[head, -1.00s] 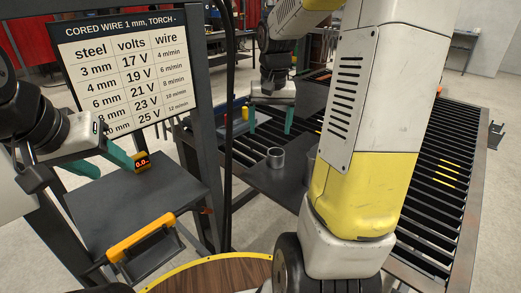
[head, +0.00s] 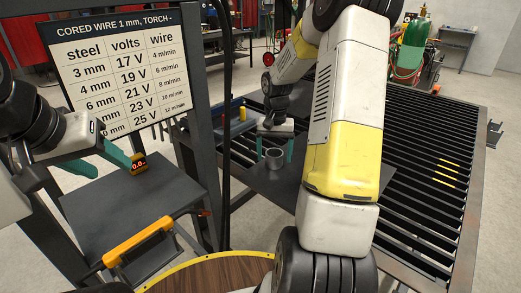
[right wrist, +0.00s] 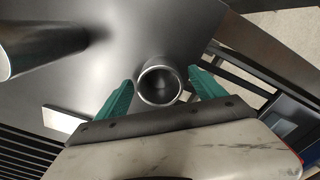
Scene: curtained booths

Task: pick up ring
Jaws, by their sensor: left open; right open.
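The ring (head: 274,159) is a short grey metal tube piece standing upright on a dark steel plate (head: 268,188). My right gripper (head: 275,148) is open above it, with one teal finger on each side. In the right wrist view the ring (right wrist: 159,82) shows its open top between the two spread fingertips (right wrist: 160,78). I cannot tell whether a finger touches it. My left gripper (head: 112,169) is open and empty at the left, near a small yellow device with a red display (head: 139,163).
A larger dark cylinder (right wrist: 38,45) stands on the plate in the right wrist view. A slatted table (head: 425,150) lies around the plate. A blue bin (head: 231,117) is beyond. A dark post and sign board (head: 118,72) stand at left.

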